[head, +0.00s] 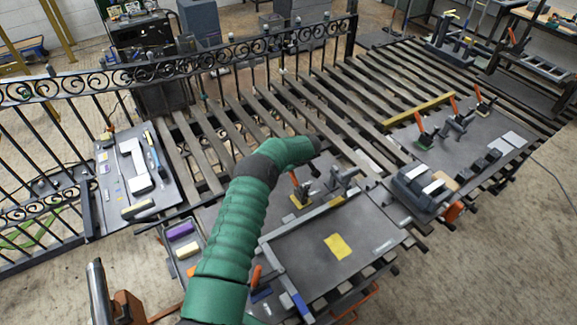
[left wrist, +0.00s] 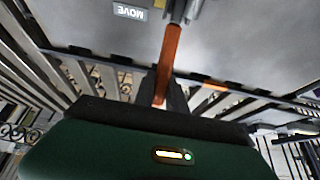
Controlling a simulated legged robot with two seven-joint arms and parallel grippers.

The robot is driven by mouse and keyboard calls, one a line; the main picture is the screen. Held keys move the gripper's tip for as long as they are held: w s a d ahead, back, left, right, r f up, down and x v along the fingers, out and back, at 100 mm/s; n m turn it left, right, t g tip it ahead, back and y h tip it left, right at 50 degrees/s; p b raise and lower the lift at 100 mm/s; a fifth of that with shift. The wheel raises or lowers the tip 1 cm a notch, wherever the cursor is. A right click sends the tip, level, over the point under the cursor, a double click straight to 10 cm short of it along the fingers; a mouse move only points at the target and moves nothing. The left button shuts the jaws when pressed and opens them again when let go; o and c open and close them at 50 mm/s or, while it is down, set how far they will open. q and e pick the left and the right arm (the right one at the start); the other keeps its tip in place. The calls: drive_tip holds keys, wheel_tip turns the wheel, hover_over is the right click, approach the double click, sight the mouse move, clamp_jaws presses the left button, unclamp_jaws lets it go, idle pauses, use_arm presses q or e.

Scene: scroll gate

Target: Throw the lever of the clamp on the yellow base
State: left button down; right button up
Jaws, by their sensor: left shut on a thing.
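In the head view the clamp on the yellow base (head: 300,200) stands at the back of the grey central table. Its orange lever (head: 294,180) rises from it, with the upper part close to my left gripper (head: 312,148). The left wrist view shows an orange lever (left wrist: 170,55) running down between my left gripper's fingers (left wrist: 163,98). The gripper is shut on this lever. The wrist and gripper body hide part of the grip. My right gripper is not in view.
A grey metal clamp (head: 345,180) stands just right of the yellow base. A metal frame (head: 315,215) and a yellow pad (head: 338,246) lie on the central table. A scrollwork gate (head: 190,66) stands behind.

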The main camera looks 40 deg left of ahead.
use_arm(q)
drive_tip(key=shift+w+a+r, duration=0.1)
drive_tip(key=shift+w+r, duration=0.05)
drive_tip(key=c, duration=1.5)
unclamp_jaws()
drive_tip(key=shift+o, duration=0.7)
drive_tip(key=shift+f, duration=0.25)
drive_tip(key=b+v, duration=0.2)
drive_tip(key=v, duration=1.4)
drive_tip(key=shift+r, duration=0.3)
